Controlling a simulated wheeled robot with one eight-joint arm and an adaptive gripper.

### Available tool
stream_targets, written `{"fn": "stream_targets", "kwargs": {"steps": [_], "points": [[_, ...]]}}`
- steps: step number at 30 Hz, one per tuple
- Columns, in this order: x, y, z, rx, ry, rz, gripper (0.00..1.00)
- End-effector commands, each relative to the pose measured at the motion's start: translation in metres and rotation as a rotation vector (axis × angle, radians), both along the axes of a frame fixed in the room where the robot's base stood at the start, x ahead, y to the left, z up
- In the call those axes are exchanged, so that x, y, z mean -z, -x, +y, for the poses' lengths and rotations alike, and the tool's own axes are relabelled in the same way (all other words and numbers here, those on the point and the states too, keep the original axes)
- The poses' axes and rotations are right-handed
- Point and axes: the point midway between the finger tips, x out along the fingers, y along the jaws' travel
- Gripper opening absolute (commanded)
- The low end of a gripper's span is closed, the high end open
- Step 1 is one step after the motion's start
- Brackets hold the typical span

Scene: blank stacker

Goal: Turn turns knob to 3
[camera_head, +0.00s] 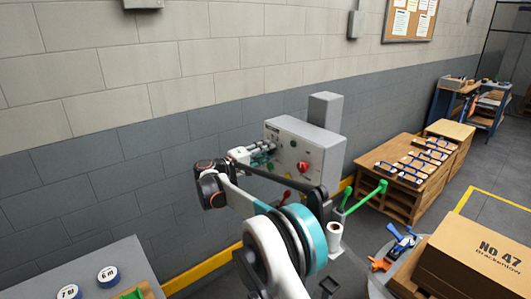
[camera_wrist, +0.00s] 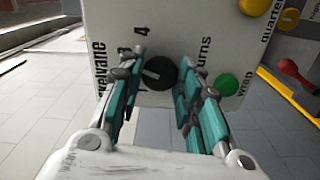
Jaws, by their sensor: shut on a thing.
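Which numeral the knob's mark points to is not clear. In the head view the grey control box (camera_head: 325,150) stands by the wall, and my gripper (camera_head: 262,150) reaches its left face. The knob is hidden there.
A green button (camera_wrist: 227,84) and a yellow knob (camera_wrist: 253,6) sit right of the turns knob. A red-ended lever (camera_wrist: 288,67) is farther right. A cardboard box (camera_head: 470,260), wooden benches (camera_head: 400,195) and a grey table with blue tape rolls (camera_head: 108,274) stand around me.

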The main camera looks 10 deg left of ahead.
Motion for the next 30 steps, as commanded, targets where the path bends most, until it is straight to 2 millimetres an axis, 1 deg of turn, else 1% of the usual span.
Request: {"fn": "stream_targets", "kwargs": {"steps": [11,12,13,14,25,28,30], "points": [[0.001,0.000,0.000,0.001,0.001,0.004,0.08],[0.001,0.000,0.000,0.001,0.001,0.004,0.41],[0.001,0.000,0.000,0.001,0.001,0.004,0.48],[0.001,0.000,0.000,0.001,0.001,0.004,0.53],[0.000,0.002,0.002,0.000,0.001,0.002,0.53],[0.000,0.008,0.007,-0.002,0.002,0.002,0.53],[0.000,0.016,0.013,-0.002,0.002,0.002,0.53]]}}
